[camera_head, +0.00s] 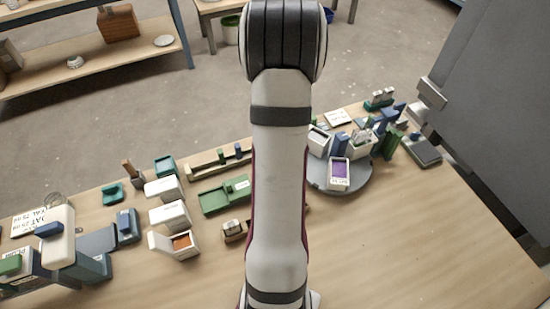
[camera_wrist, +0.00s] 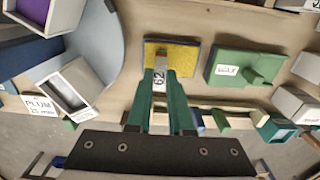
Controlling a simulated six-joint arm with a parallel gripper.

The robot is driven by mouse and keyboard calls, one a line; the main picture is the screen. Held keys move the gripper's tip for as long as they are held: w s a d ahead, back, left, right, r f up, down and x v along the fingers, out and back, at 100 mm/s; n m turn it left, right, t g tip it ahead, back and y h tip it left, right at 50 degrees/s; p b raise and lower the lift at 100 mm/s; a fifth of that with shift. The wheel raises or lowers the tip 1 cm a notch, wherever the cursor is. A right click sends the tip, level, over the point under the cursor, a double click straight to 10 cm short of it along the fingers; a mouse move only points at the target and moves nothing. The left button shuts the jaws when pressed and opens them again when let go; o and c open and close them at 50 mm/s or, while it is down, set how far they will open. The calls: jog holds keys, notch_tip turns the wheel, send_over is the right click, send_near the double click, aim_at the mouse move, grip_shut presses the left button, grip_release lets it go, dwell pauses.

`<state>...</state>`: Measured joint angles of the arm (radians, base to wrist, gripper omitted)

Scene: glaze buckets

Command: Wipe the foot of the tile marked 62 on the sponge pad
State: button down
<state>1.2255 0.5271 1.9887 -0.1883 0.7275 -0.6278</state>
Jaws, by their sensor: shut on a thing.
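The tile marked 62 (camera_wrist: 159,80) is held between the fingertips of my gripper (camera_wrist: 163,76) in the wrist view. The yellow sponge pad (camera_wrist: 184,55) lies just beyond the fingertips, in a dark-edged holder. The tile's far end overlaps the pad in this view; I cannot tell whether it touches the pad or hovers above it. In the head view my arm hides the gripper, the tile and the sponge pad.
A round grey turntable (camera_wrist: 101,40) lies left, bearing buckets, including a purple-filled one (camera_head: 339,172). White boxes (camera_head: 169,215) stand left in the head view. The table's front right (camera_head: 420,250) is clear.

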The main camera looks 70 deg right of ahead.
jog(key=shift+w+a, duration=1.25)
jog(key=shift+a, duration=0.05)
dwell(1.2)
jog(key=shift+r, duration=0.1)
notch_tip(320, 180, up, 6)
jog(key=shift+f, duration=0.1)
dwell(0.4)
